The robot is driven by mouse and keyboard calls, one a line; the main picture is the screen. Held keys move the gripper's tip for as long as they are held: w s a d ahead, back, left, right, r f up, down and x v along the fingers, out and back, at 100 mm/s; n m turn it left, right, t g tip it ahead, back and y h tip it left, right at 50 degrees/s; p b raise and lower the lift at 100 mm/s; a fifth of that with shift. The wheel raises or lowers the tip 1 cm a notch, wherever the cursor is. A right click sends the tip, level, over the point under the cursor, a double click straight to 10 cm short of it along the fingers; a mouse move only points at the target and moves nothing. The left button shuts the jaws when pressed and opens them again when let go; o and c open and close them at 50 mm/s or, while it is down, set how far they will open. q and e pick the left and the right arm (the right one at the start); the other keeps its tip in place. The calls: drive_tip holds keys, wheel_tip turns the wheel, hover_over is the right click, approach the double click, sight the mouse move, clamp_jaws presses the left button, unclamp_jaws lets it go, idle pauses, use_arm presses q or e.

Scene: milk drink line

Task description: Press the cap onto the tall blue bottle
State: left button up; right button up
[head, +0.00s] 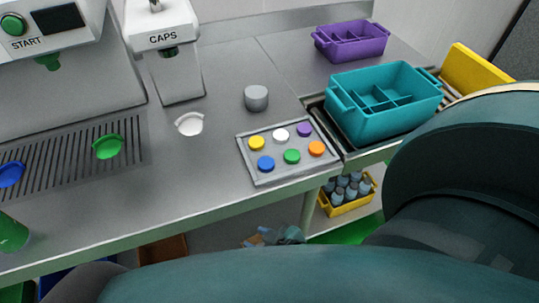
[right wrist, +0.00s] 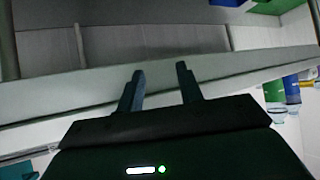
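No tall blue bottle can be made out for sure. A blue cap-like disc (head: 265,163) lies on the grey tray (head: 260,180) with yellow, white, purple, green and orange discs. The caps machine (head: 160,38) stands at the back, with a white ring-like holder (head: 189,124) in front of it, which looks empty. My right gripper (right wrist: 161,80) is open in the right wrist view, with nothing between its fingers. In the head view I cannot make out its fingertips. My left gripper is not in view.
A blue holder (head: 11,174) and a green holder (head: 108,147) sit on the slatted grate. A green object (head: 12,234) stands at the left edge. A grey knob (head: 256,97), a teal crate (head: 350,110) and a purple crate (head: 350,52) are behind. A yellow crate (head: 336,210) holds several bottles below.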

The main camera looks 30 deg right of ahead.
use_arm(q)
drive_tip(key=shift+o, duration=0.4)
use_arm(e)
drive_tip(key=shift+o, duration=0.4)
drive_tip(key=shift+a, duration=0.1)
